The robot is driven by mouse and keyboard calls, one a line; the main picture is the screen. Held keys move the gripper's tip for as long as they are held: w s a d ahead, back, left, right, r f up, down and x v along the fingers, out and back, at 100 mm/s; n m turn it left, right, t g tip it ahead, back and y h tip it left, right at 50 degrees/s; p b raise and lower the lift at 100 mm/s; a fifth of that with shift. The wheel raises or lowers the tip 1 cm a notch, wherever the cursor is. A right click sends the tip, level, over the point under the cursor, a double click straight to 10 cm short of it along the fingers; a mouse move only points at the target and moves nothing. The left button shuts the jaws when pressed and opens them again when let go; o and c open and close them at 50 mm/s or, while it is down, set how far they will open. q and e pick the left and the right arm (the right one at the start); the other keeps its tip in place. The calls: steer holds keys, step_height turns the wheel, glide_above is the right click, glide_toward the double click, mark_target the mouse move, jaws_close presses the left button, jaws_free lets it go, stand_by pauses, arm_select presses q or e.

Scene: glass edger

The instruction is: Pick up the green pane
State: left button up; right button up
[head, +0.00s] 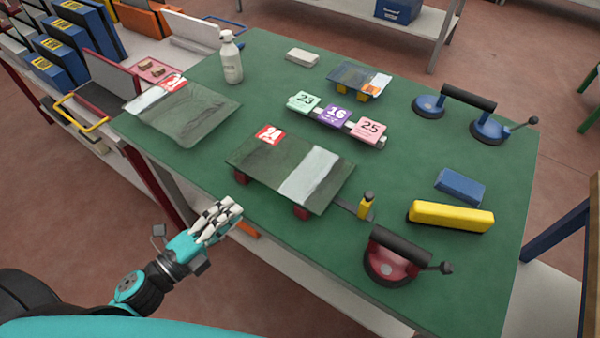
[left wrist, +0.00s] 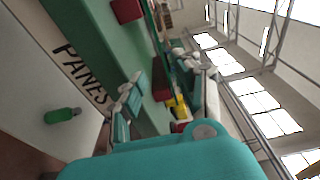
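Two dark greenish see-through panes are on the green-topped table. One pane (head: 265,160), with a red number tag and a pale band, is raised on dark red blocks (head: 302,212) near the front edge. The other pane (head: 195,115), also red-tagged, lies at the left edge; I cannot tell which is the green pane. My left gripper (head: 222,212) is empty, just off the front edge, left of and below the raised pane, apart from it. In the left wrist view its fingers (left wrist: 158,82) stand apart. My right gripper is out of view.
A two-cup blue lifter (head: 468,97), number cards (head: 336,115) and white bottle (head: 231,60) stand farther back.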

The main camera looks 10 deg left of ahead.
arm_select(q)
steer(key=p, duration=0.1)
glide_toward(286, 166)
steer(key=p+x, duration=0.1)
steer(key=x, duration=0.3)
steer(key=shift+a+p, duration=0.15)
steer(key=shift+p, duration=0.2)
steer(key=shift+w+d+f, duration=0.15)
steer(key=shift+w+d, duration=0.1)
steer(key=shift+w, duration=0.2)
steer(key=shift+w+d, duration=0.2)
steer(key=shift+w, duration=0.1)
steer(key=p+x, duration=0.1)
steer(key=x, duration=0.2)
steer(key=shift+w+d, duration=0.45)
steer(key=shift+w, duration=0.15)
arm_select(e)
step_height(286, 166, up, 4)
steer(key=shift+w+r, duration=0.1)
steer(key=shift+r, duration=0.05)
arm_select(q)
steer(key=shift+c, duration=0.2)
jaws_close()
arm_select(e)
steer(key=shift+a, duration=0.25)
